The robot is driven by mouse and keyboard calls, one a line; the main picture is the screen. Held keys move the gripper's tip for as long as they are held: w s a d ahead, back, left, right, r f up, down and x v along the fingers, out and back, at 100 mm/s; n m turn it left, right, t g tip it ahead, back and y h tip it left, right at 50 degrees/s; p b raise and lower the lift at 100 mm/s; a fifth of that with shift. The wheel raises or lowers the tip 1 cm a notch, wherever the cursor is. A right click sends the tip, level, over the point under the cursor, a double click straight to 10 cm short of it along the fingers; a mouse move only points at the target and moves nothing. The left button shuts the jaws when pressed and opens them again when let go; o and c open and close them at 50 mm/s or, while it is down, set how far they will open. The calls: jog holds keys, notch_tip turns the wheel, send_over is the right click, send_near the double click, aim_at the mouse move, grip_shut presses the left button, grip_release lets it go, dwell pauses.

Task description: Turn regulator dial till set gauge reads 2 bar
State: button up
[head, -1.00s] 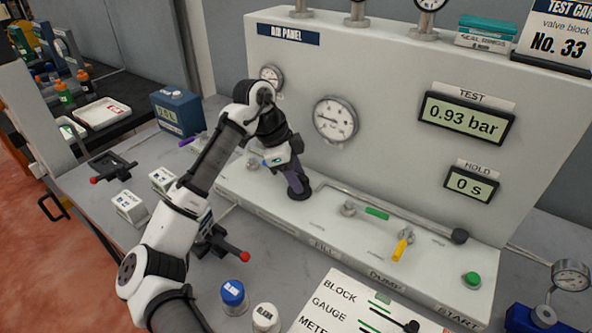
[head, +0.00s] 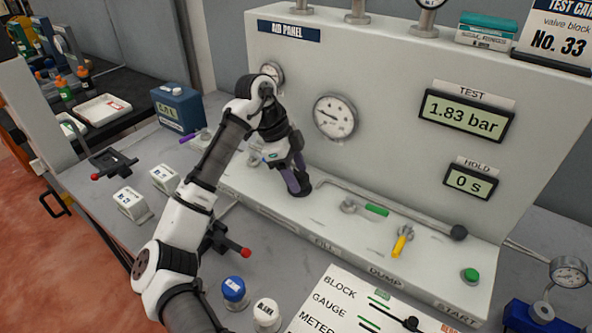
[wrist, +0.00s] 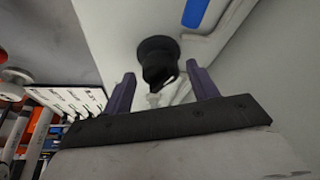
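The regulator dial (head: 302,193) is a black knob on the panel's lower ledge. In the wrist view the dial (wrist: 158,62) shows beyond and between the purple fingers. My gripper (head: 293,183) is at the dial, pointing down; in the wrist view my gripper (wrist: 160,72) is open, with a gap on each side of the knob. A larger round gauge (head: 335,117) and a smaller one (head: 272,72) are on the panel face; their needles are too small to read. Which is the set gauge is unclear. The TEST display (head: 466,112) reads 1.83 bar.
The HOLD display (head: 471,182) reads 0 s. Right of the dial are a green-handled lever (head: 377,210), a yellow lever (head: 402,243) and a green button (head: 471,275). Blue (head: 234,289) and white (head: 266,312) capped items stand in front.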

jog(key=shift+r, duration=0.1)
jog(key=b+v, duration=0.1)
jog(key=v, duration=1.2)
jog(key=shift+a+r, duration=0.15)
jog(key=shift+r, duration=0.15)
jog(key=shift+s+f, duration=0.1)
